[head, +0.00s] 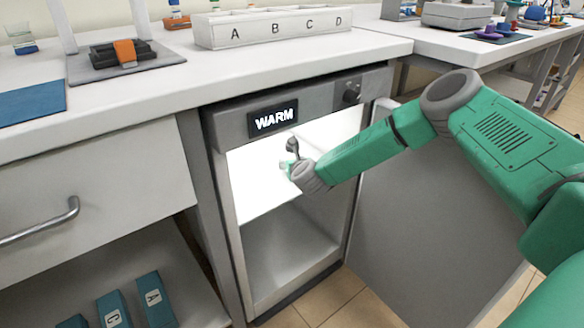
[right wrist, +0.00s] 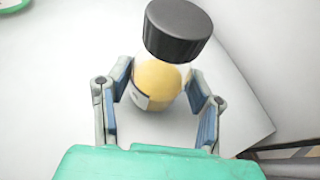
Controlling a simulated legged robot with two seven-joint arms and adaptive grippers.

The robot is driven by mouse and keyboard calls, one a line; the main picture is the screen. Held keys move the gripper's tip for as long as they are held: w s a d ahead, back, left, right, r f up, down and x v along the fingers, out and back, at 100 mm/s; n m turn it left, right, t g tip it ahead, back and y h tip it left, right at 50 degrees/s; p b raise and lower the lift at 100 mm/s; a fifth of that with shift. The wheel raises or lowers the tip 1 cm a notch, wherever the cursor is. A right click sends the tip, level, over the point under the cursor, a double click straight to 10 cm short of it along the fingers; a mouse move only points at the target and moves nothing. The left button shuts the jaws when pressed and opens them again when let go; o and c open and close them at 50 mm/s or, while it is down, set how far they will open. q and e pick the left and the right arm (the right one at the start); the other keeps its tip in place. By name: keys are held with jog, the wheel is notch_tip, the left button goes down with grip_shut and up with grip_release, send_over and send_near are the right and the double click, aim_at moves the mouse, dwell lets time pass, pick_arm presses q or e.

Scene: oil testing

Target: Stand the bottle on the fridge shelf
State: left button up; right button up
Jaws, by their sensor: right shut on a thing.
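The bottle (right wrist: 160,82) shows in the right wrist view, with a black cap (right wrist: 178,30), yellow contents and a pale label. My right gripper (right wrist: 161,88) is shut on it, with one finger at each side. In the head view my right gripper (head: 289,158) is inside the open fridge (head: 225,118), above the bright white shelf (head: 258,192). The bottle is mostly hidden or too small there to make out. I cannot tell whether its base touches the shelf. My left gripper is not in view.
The fridge's display (head: 273,121) reads WARM. Its grey door (head: 430,215) stands open to the right. A lower compartment (head: 285,255) looks empty. The counter above holds a rack lettered A to D (head: 275,27). A drawer (head: 90,185) is at left.

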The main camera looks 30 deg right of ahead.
jog(key=shift+w+f, duration=0.15)
jog(key=shift+w, duration=0.05)
jog(key=shift+c, duration=0.5)
jog(key=o, duration=1.3)
jog(key=shift+c, duration=0.2)
jog(key=shift+s+r, duration=0.1)
jog(key=shift+r, duration=0.1)
